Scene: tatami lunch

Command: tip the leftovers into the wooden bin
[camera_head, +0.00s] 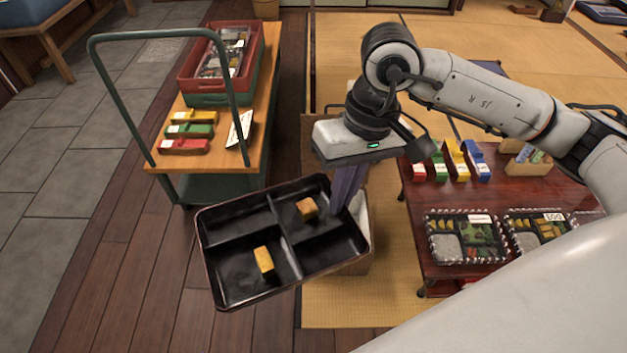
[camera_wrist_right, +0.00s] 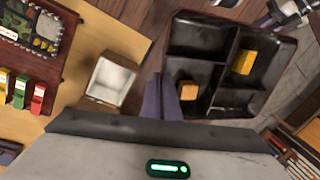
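A black bento tray (camera_head: 235,215) with several compartments hangs in the air, a little tilted. Two leftover pieces lie in it: a yellow block (camera_head: 264,260) in the near compartment and an orange-brown block (camera_head: 307,208) in the far right one. My right gripper (camera_head: 347,195) is shut on the tray's right wall; its fingers also show in the right wrist view (camera_wrist_right: 166,100). The wooden bin (camera_wrist_right: 110,80), pale inside, stands beside the tray in that view. In the head view the bin (camera_head: 361,225) is mostly hidden behind the tray and fingers. My left gripper is not seen.
A trolley (camera_head: 256,140) with a red crate (camera_head: 190,82) and coloured blocks stands at the back left. A low red-brown table (camera_head: 425,205) with packed bento boxes (camera_head: 467,237) is at the right. Wooden floor lies open at the left.

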